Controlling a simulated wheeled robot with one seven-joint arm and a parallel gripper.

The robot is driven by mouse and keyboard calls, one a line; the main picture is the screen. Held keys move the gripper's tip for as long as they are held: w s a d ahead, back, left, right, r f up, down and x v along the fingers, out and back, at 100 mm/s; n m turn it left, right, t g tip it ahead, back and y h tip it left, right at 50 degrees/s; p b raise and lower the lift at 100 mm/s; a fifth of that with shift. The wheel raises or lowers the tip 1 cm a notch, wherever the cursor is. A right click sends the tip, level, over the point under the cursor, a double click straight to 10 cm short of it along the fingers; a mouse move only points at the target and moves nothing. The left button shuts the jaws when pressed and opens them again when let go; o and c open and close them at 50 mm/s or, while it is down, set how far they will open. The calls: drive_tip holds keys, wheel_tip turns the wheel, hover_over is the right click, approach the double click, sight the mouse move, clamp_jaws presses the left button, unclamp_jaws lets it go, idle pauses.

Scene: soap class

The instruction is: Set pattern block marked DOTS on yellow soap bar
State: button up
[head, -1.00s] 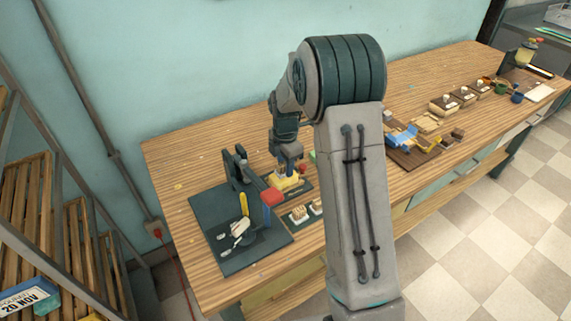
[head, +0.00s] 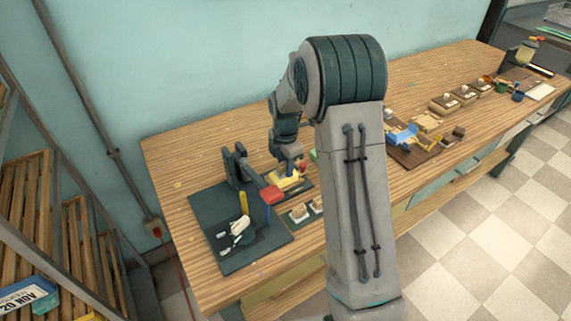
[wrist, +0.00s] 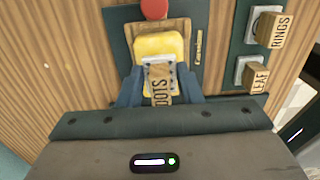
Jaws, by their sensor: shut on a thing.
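My gripper (wrist: 158,88) is shut on the wooden pattern block marked DOTS (wrist: 160,86). The block overlaps the near part of the soap bar in the wrist view. I cannot tell whether it touches the soap. In the head view my gripper (head: 288,168) is right over the soap bar, and the block is too small to make out.
Blocks marked RINGS (wrist: 278,30) and LEAF (wrist: 258,80) sit on pale pads at the right of the wrist view. A red knob (wrist: 154,9) stands beyond the soap. A dark board (head: 235,250) with a press and white pieces lies left. Bare tabletop (head: 185,165) is at the back left.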

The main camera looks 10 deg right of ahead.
drive_tip(key=shift+f, duration=0.1)
idle(0.3)
drive_tip(key=o, duration=1.4)
drive_tip(key=shift+r+p, duration=1.95)
drive_tip(key=shift+r, duration=1.1)
